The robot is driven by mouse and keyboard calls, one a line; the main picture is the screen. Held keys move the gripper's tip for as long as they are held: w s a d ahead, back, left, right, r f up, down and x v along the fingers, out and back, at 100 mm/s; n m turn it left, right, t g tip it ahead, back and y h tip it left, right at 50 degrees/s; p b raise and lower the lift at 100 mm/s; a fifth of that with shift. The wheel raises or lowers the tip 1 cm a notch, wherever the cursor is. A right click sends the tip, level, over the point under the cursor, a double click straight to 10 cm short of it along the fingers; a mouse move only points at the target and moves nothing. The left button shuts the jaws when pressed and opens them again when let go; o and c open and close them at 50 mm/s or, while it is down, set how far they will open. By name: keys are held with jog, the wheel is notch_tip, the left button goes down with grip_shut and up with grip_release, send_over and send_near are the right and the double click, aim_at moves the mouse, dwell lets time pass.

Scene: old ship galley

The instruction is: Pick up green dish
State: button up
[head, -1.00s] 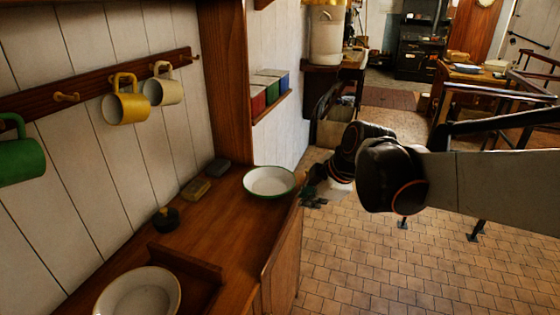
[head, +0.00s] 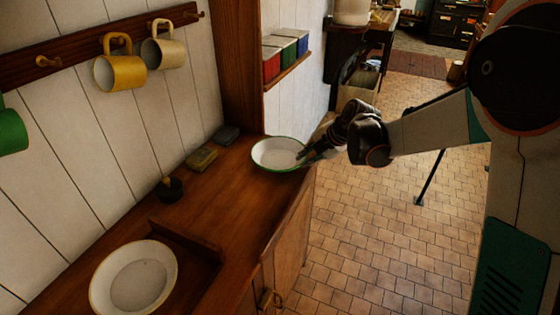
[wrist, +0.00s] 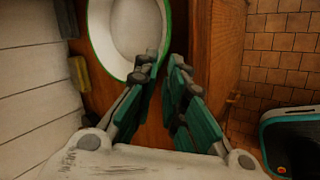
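The green dish is a white enamel dish with a green rim (head: 277,152), lying near the far end of the wooden counter, close to its right edge. It also shows at the top of the wrist view (wrist: 117,30). My gripper (head: 307,155) is at the dish's right side. In the wrist view my gripper (wrist: 161,62) has its two fingers apart with a narrow gap between them. The left fingertip overlaps the dish's rim in the picture and the right one lies outside it. I cannot tell whether either finger touches the rim.
A small dark pot (head: 171,188) and a yellowish block (head: 201,159) stand by the wall. Mugs (head: 120,68) hang above. Tiled floor (head: 365,230) is open to the right.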

jog(key=shift+b+x, duration=1.5)
jog(key=shift+x, duration=2.45)
jog(key=shift+d, duration=0.2)
grip_shut()
